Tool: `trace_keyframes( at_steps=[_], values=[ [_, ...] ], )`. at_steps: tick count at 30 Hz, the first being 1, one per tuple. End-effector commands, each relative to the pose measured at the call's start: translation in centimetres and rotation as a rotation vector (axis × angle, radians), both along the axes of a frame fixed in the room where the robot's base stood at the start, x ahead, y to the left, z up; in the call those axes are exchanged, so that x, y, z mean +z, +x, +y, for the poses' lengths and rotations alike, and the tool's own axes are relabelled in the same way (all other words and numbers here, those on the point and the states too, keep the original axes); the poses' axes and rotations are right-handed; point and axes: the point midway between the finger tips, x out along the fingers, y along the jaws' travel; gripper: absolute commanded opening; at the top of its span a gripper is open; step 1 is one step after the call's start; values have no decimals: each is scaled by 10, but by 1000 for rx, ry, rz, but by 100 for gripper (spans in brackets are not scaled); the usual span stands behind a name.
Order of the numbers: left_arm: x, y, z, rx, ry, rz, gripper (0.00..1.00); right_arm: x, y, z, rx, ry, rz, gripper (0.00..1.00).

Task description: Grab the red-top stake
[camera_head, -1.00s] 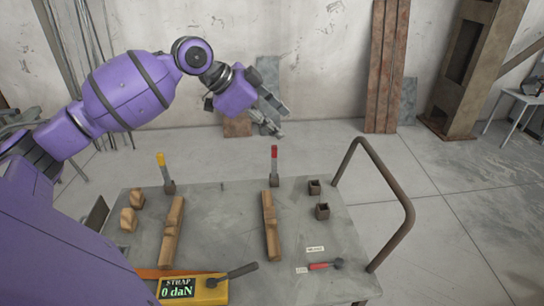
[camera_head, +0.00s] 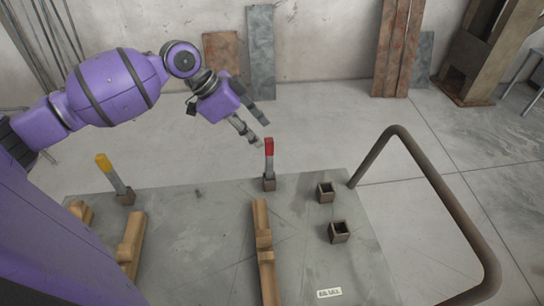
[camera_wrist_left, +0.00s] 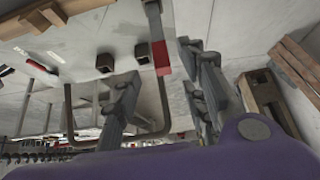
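The red-top stake (camera_head: 269,148) stands upright in a small brown socket (camera_head: 269,184) at the far edge of the grey table (camera_head: 215,240). My left gripper (camera_head: 262,133) is open and empty, its fingertips close to the red top, slightly up and left of it in the head view. In the left wrist view the red top (camera_wrist_left: 161,58) shows between the two spread fingers (camera_wrist_left: 160,75), beyond their tips. Whether a finger touches it I cannot tell. A yellow-top stake (camera_head: 109,170) leans in another socket at the left. My right gripper is not in view.
Two empty square sockets (camera_head: 338,232) sit right of the red-top stake. A notched wooden beam (camera_head: 264,250) lies in front of it, another wooden beam (camera_head: 132,245) at the left. A bent brown rail (camera_head: 440,180) rises at the table's right side.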

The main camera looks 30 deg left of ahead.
Motion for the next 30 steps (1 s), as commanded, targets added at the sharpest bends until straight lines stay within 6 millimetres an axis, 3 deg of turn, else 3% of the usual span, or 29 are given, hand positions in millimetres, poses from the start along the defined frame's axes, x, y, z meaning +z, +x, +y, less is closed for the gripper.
trace_keyframes(
  at_steps=[1,2,7,17,24,30],
  values=[
    [-22,-2,0,0,1,17,39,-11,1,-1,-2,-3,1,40],
    [-26,-2,0,0,1,20,39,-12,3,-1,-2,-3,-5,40],
    [-34,0,-2,-1,-1,22,39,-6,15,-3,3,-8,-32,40],
    [-64,13,-19,-1,-2,21,39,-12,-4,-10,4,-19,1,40],
    [-91,24,-32,0,-1,20,39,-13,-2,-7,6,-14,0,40],
    [-93,24,-32,0,2,21,39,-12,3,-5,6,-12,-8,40]
  ],
)
